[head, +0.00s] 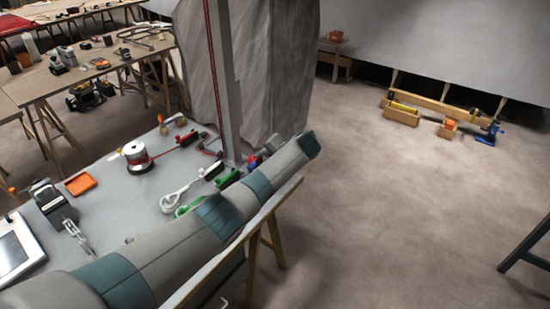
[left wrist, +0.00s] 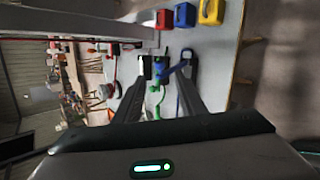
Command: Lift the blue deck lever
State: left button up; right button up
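My left gripper (left wrist: 164,76) shows in the left wrist view with its two dark fingers spread apart, so it is open. A small blue part, which looks like the blue deck lever (left wrist: 159,69), lies between the fingertips, with green beside it. No grip on it shows. In the head view my left arm crosses the bench, and the left gripper (head: 262,157) is mostly hidden behind it, near a small blue and red spot. My right gripper is not in view.
A grey post (head: 222,80) and draped sheeting (head: 288,70) stand behind the fittings. A spool (head: 137,157), an orange tray (head: 80,184) and a winch (head: 50,198) share the bench. Red (left wrist: 164,19), blue (left wrist: 185,15) and yellow (left wrist: 211,11) containers line up in the wrist view.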

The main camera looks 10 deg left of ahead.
pick_arm(q)
jog(key=b+v, duration=0.1)
jog(key=v, duration=0.5)
jog(key=shift+f, duration=0.1)
dwell(0.4)
